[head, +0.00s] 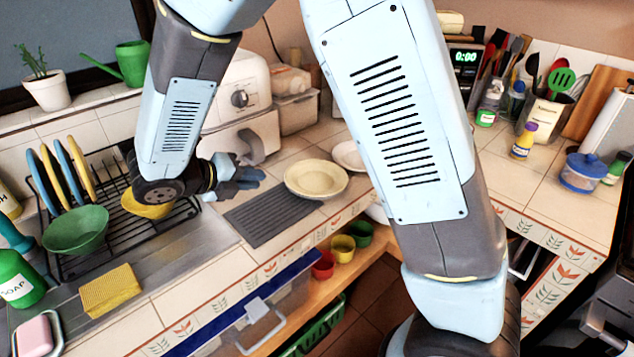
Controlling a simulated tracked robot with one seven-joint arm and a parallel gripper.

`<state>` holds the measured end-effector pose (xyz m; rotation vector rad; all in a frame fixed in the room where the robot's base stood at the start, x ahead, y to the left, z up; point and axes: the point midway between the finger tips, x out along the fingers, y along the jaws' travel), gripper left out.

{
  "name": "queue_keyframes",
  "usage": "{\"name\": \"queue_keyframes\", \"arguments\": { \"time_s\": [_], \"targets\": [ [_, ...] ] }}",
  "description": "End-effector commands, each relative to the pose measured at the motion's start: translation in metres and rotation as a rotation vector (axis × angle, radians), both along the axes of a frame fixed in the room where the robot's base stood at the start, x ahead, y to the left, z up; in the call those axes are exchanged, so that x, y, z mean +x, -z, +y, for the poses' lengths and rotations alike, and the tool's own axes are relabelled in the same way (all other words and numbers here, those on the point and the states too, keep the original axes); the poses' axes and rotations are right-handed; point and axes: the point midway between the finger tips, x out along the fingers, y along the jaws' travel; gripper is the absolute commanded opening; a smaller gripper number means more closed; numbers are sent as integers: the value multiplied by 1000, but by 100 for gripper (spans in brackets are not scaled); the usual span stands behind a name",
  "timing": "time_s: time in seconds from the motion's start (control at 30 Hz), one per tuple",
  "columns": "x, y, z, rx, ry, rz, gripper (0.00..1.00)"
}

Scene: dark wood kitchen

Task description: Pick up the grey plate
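No plate in view is plainly grey. A pale cream plate (316,179) lies flat on the tiled counter, right of my gripper. A whiter plate (349,155) lies behind it, partly hidden by my arm. My gripper (246,182) is above the counter, between the dish rack and the cream plate, pointing right. It is apart from the cream plate, and I see nothing held in it. Its fingers are small and dark here, and I cannot tell how far apart they are.
A dish rack (69,266) holds blue and yellow plates (82,166), a green bowl (76,231) and a yellow bowl (146,206). A grey ribbed mat (262,220) lies before the cream plate. A white appliance (238,101) stands behind. My arm hides the middle of the counter.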

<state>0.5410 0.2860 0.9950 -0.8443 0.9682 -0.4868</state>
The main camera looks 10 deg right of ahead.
Motion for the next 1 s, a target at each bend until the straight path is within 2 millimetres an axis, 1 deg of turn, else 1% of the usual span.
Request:
{"name": "queue_keyframes", "arguments": {
  "time_s": [0.03,0.1,0.23,0.37,0.6,0.7,1.0],
  "targets": [
    [-1,7,10,-37,-45,20,17],
    [-3,11,18,-75,-88,40,17],
    [-2,17,23,-111,-127,58,17],
    [7,25,13,-116,-131,61,17],
    [30,44,-16,-115,-129,62,17],
    [38,50,-25,-112,-129,60,17],
    [46,57,-36,-112,-130,61,17]
  ]
}}
